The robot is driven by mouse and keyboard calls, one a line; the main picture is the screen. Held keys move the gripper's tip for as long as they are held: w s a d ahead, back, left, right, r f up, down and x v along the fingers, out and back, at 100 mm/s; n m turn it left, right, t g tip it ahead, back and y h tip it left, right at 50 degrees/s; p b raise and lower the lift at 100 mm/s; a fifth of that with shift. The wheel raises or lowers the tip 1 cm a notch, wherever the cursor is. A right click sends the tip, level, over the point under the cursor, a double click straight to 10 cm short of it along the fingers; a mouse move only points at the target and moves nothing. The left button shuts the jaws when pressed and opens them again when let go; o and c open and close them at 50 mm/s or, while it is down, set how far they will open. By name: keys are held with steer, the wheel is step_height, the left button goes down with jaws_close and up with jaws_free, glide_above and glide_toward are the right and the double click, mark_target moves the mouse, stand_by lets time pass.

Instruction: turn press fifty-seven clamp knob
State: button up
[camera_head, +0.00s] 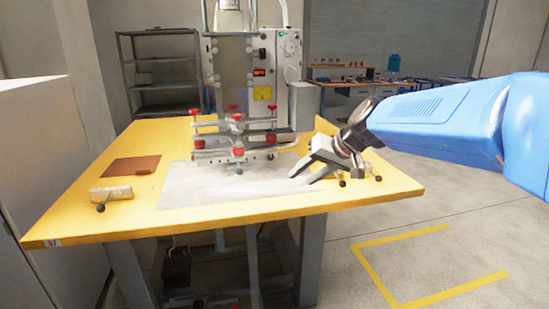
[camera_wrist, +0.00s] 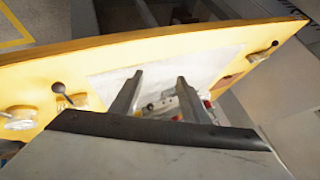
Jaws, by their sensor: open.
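The press (camera_head: 236,75) stands on a yellow table (camera_head: 75,222) whose front left corner bears a tag that seems to read 57. Its clamp (camera_head: 237,148) has several red knobs (camera_head: 192,112) on a grey frame. My gripper (camera_head: 302,177) is open and empty, over the table just right of the clamp. In the wrist view its fingers (camera_wrist: 160,76) are apart, with red knobs (camera_wrist: 205,104) partly visible beyond them.
A pale sheet (camera_head: 215,190) lies under the press, with a brown pad (camera_head: 131,167) to its left. A white cabinet (camera_head: 30,150) stands close at left. A shelf (camera_head: 160,70) and a workbench (camera_head: 345,84) are behind. Floor at right is clear.

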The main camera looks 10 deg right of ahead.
steer(key=m+t+y, duration=0.1)
steer(key=m+t, duration=0.1)
glide_toward(271, 157)
steer(key=x, duration=0.8)
steer(key=shift+d, duration=0.1)
steer(key=c, duration=1.1)
